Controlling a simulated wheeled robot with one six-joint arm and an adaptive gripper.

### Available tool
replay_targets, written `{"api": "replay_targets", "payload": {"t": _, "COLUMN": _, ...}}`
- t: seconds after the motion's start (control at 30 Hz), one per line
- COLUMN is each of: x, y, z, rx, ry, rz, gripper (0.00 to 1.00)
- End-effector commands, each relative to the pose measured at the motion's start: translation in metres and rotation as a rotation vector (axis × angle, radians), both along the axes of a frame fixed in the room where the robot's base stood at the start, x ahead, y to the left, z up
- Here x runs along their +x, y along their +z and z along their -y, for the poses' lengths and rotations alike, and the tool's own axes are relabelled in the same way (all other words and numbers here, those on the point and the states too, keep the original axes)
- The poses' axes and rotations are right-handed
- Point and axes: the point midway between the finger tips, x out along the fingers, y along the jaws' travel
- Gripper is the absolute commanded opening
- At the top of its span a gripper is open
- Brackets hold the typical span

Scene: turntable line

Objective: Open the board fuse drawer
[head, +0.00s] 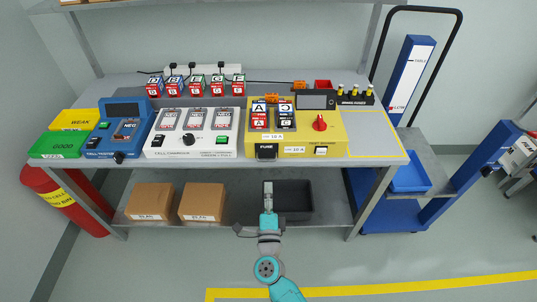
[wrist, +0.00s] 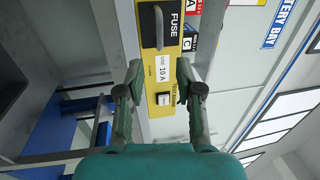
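The yellow test board (head: 340,144) stands on the bench. Its fuse drawer (head: 266,152) is a black front marked FUSE at the board's lower left. In the wrist view the drawer front (wrist: 173,32) is at the top, turned sideways, with a bar handle (wrist: 159,27); it looks flush with the yellow face. My gripper (head: 267,188) is below and in front of the drawer in the head view. In the wrist view my gripper (wrist: 158,72) has its fingers apart with nothing between them, short of the handle and apart from it.
The bench's front edge (head: 370,162) is just below the board. A dark bin (head: 298,203) and cardboard boxes (head: 202,202) sit on the lower shelf. A blue cart (head: 395,200) stands right.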

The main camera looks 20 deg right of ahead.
Motion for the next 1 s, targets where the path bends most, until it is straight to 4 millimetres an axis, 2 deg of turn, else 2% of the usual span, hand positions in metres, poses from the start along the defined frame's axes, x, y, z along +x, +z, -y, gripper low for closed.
{"api": "replay_targets", "payload": {"t": 0.27, "x": 0.022, "y": 0.004, "z": 0.003, "rx": 0.025, "ry": -0.005, "rz": 0.006, "gripper": 0.36}}
{"api": "replay_targets", "payload": {"t": 0.7, "x": 0.09, "y": 0.016, "z": 0.025, "rx": 0.022, "ry": -0.003, "rz": 0.004, "gripper": 0.36}}
{"api": "replay_targets", "payload": {"t": 1.0, "x": 0.108, "y": 0.019, "z": 0.031, "rx": 0.021, "ry": -0.001, "rz": 0.004, "gripper": 0.36}}
